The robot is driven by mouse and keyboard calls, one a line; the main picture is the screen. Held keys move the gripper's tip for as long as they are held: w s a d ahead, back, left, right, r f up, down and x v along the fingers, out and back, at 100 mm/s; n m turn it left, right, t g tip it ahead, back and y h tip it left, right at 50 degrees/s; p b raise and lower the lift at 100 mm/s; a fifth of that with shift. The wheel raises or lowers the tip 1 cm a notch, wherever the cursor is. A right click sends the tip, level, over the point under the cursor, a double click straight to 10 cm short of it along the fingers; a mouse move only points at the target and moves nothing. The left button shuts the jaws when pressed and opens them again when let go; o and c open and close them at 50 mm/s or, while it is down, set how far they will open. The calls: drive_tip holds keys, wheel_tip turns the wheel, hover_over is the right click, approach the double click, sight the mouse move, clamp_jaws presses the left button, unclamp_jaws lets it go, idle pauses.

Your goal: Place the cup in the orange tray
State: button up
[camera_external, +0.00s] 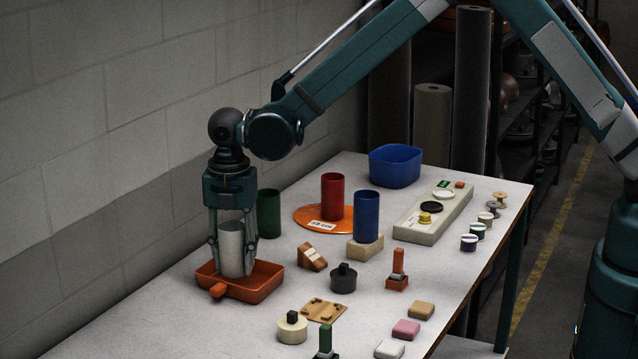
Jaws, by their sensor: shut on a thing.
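A pale grey cup (232,250) stands upright between the fingers of my gripper (233,268) in the external view. My gripper points straight down and is shut on the cup. The orange tray (262,286) is on the table at the left, with a short handle toward the front. The cup's lower end is over the left part of the tray, within its outline. I cannot tell whether the cup's base touches the tray floor.
A green cylinder (268,213) stands close behind my gripper. A red cylinder (332,197) on an orange disc, a blue cylinder (367,216) on a wooden block and a blue bin (395,166) stand farther back. Small blocks and stamps lie to the right. A wall runs along the left.

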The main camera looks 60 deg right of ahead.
sight(232, 222)
drive_tip(key=shift+f, duration=1.85)
drive_tip(key=shift+f, duration=0.1)
drive_tip(key=o, duration=0.9)
drive_tip(key=shift+r, duration=6.15)
